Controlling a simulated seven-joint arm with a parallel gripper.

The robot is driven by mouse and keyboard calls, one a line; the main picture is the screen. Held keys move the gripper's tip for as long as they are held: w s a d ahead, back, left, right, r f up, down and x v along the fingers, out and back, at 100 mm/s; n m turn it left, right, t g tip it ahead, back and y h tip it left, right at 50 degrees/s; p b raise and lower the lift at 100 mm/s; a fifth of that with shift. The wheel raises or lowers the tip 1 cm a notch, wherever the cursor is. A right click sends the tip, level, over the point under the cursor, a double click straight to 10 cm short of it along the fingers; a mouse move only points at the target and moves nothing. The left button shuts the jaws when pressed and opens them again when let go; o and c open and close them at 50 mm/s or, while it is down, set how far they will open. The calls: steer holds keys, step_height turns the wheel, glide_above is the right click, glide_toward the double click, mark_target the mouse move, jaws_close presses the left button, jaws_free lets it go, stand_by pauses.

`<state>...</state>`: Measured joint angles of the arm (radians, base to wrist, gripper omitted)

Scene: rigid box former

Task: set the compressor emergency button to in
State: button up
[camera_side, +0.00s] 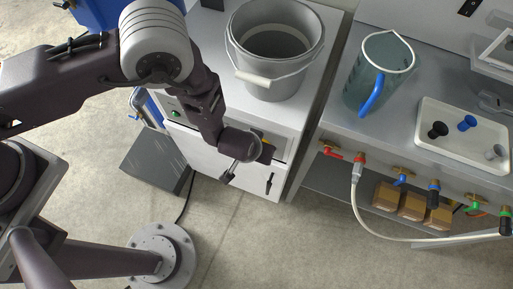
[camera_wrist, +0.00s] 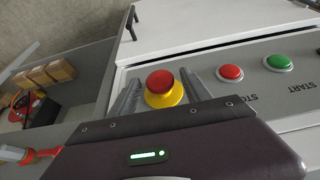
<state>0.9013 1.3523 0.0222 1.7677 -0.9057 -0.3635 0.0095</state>
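The emergency button is a red mushroom head (camera_wrist: 160,82) on a yellow base (camera_wrist: 164,96), set in the grey panel of the white compressor cabinet. My gripper (camera_wrist: 159,77) is open, with one finger on each side of the button in the wrist view. I cannot tell whether the fingers touch it or how far the red head is pressed. In the side view my gripper is at the front of the cabinet (camera_side: 208,151), and my wrist hides the button there.
A red stop button (camera_wrist: 230,72) and a green start button (camera_wrist: 278,62) sit right of the emergency button. A grey bucket (camera_side: 275,80) stands on the cabinet. The bench at right carries a jug (camera_side: 377,60) and a white tray (camera_side: 463,150), with valves and a hose (camera_side: 375,222) along its front.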

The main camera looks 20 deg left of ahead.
steer(key=v, duration=0.7)
stand_by(0.3)
